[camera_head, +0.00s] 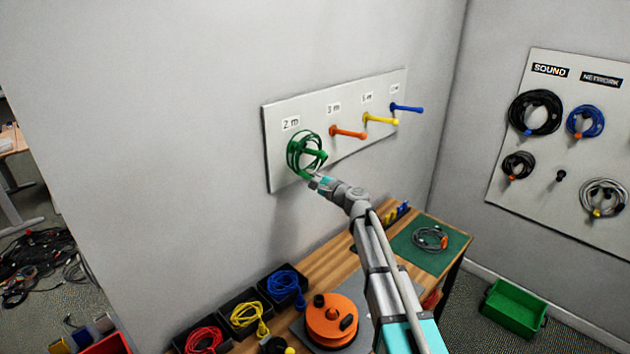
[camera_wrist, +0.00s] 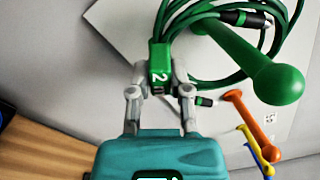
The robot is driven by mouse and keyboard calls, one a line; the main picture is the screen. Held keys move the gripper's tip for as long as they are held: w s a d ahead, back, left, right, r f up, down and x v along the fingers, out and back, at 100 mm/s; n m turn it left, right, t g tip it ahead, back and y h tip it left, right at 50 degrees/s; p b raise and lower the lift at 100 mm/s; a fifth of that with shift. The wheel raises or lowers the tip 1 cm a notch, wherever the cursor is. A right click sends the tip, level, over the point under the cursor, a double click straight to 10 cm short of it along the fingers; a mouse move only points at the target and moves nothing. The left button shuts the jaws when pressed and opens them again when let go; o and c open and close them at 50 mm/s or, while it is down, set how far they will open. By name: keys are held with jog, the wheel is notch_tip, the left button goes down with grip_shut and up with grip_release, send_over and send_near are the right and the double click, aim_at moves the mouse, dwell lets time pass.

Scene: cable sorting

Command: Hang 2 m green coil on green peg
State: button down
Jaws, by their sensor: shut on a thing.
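The green coil (camera_head: 294,155) is at the green peg (camera_head: 318,154) under the "2 m" label on the wall board. In the wrist view the coil (camera_wrist: 192,22) has its loops around the shaft of the green peg (camera_wrist: 278,83), behind the peg's round end. My gripper (camera_head: 319,182) is just below the peg. In the wrist view my gripper (camera_wrist: 160,88) is shut on the coil's green tag, marked "2". Whether the loops rest on the peg cannot be told.
Orange (camera_head: 348,133), yellow (camera_head: 381,120) and blue (camera_head: 406,108) pegs stick out to the right on the same board (camera_head: 280,176). Below, a wooden bench (camera_head: 330,262) holds black bins of coloured cables and an orange reel (camera_head: 331,322). The wall left of the board is clear.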

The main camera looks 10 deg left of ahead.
jog(key=shift+f+x, duration=0.2)
jog(key=shift+x, duration=1.3)
jog(key=shift+w+a+f+b, duration=0.1)
jog(key=shift+a+f+b, duration=0.1)
jog(key=shift+f+b, duration=0.9)
jog(key=shift+r, duration=0.1)
jog(key=shift+c, duration=2.4)
grip_release()
jog(key=shift+d, duration=0.1)
jog(key=v, duration=1.1)
jog(key=shift+s+d, duration=0.25)
jog(key=shift+s, duration=0.1)
